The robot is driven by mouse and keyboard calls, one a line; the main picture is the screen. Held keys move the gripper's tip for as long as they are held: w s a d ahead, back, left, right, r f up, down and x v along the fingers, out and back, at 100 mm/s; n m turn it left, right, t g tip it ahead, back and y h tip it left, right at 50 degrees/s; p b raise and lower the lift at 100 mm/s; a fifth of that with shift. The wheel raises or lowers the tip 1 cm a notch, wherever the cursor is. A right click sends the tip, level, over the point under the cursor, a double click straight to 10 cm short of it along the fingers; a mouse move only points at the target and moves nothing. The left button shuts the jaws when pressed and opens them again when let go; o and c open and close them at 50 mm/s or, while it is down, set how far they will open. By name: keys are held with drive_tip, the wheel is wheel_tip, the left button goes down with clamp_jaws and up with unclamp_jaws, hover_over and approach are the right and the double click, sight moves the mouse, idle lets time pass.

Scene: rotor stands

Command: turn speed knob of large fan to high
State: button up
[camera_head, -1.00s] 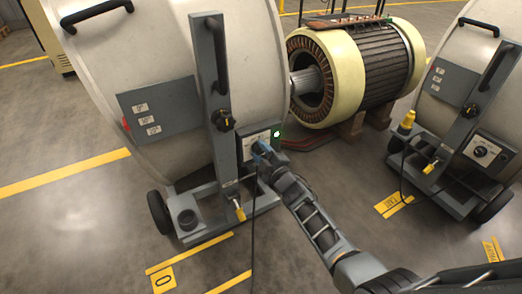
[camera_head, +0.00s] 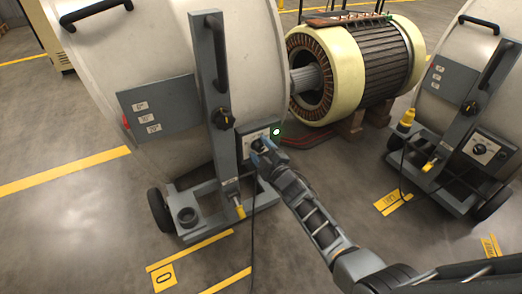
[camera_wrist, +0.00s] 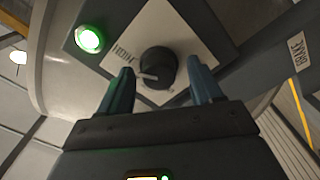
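The large fan (camera_head: 165,60) is the big pale drum on a wheeled grey frame at left in the head view. Its grey control box carries a white dial plate (camera_wrist: 185,37) with a round black speed knob (camera_wrist: 158,67). The knob's white pointer mark aims left and slightly down in the wrist view; the printing by it is too blurred to read surely. A green lamp (camera_wrist: 89,38) beside the plate is lit. My gripper (camera_wrist: 160,76) is open, its two blue fingers either side of the knob's lower part in the picture, with gaps showing. Whether they reach its depth is unclear.
A black knob (camera_head: 222,118) sits on the fan's upright post. A dark cable (camera_head: 253,225) hangs to the floor. A stator with copper windings (camera_head: 355,70) lies behind on wooden blocks. A second fan (camera_head: 450,85) stands at right. The floor in front is clear.

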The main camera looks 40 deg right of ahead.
drive_tip(key=shift+s, duration=0.15)
drive_tip(key=p+v, duration=0.2)
drive_tip(key=v, duration=0.5)
drive_tip(key=shift+s, duration=0.25)
drive_tip(key=shift+s+a, duration=0.1)
drive_tip(key=shift+a, duration=0.1)
drive_tip(key=s+a+r+m+y, duration=0.1)
drive_tip(key=s+a+r+m, duration=0.15)
drive_tip(key=s+a, duration=0.6)
drive_tip(key=s+a+r+m+g+y, duration=0.1)
drive_tip(key=s+a+r, duration=0.35)
drive_tip(key=s, duration=0.75)
drive_tip(key=s+a+r+m+y, duration=0.25)
drive_tip(key=s+a, duration=0.45)
drive_tip(key=s, duration=0.4)
drive_tip(key=s+a+r+m+g, duration=0.25)
drive_tip(key=s+r, duration=0.45)
drive_tip(key=r, duration=0.5)
wheel_tip(320, 180, up, 20)
drive_tip(key=p, duration=2)
drive_tip(key=shift+s+a+r+n+t+p, duration=0.25)
drive_tip(key=shift+n+t+p, duration=0.1)
drive_tip(key=shift+t, duration=0.1)
